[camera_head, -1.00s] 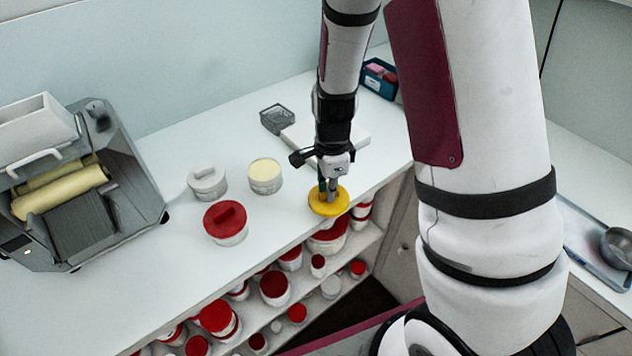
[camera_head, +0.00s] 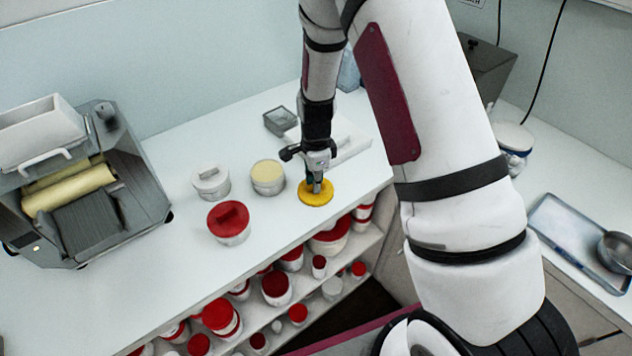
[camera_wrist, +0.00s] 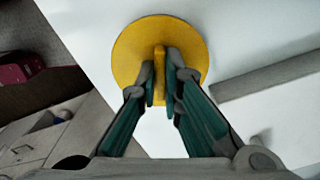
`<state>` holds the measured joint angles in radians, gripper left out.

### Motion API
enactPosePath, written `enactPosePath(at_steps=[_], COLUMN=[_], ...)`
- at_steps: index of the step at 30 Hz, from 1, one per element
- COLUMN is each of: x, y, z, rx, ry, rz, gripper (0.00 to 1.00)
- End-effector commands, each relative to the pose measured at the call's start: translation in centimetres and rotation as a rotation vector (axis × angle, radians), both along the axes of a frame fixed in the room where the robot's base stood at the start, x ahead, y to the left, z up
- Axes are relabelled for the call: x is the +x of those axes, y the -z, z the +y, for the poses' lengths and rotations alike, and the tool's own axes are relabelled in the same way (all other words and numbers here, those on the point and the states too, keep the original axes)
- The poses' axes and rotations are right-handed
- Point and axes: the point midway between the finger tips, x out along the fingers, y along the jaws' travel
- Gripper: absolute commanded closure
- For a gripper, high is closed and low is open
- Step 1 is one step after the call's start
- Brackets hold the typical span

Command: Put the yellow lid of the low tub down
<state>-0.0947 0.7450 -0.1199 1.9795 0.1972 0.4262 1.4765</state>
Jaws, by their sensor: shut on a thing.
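The yellow lid (camera_head: 322,198) is a round disc with an upright grip bar, at the right part of the white counter near its front edge. My gripper (camera_head: 316,186) points down and is shut on the bar. In the wrist view the lid (camera_wrist: 128,52) shows with its bar between the fingertips of my gripper (camera_wrist: 160,85). The lid looks level and at or just above the counter; I cannot tell whether it touches. The open low tub (camera_head: 268,180) with pale cream contents stands left of the lid, apart from it.
A red-lidded tub (camera_head: 228,222) and a white-lidded tub (camera_head: 211,182) stand left of the open tub. A grey roller machine (camera_head: 75,200) fills the counter's left. A small grey container (camera_head: 280,121) is behind. Shelves below hold several red-lidded jars (camera_head: 276,286).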

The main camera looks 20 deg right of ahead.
Motion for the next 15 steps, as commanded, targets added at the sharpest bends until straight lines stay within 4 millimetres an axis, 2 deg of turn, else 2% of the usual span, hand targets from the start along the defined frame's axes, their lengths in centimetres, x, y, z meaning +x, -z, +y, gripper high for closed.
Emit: enactPosePath(at_steps=[5, 6, 9, 15], x=[-0.01, -0.01, -0.02, -0.04], y=[0.28, 0.34, 0.29, 0.32], z=[0.02, 0.02, 0.02, 0.02], rx=[0.0, 0.0, 0.0, 0.0], ry=[0.0, -0.001, -0.001, -0.001], rz=[0.001, 0.001, 0.001, 0.001], gripper=[1.0, 0.9, 0.73, 0.73])
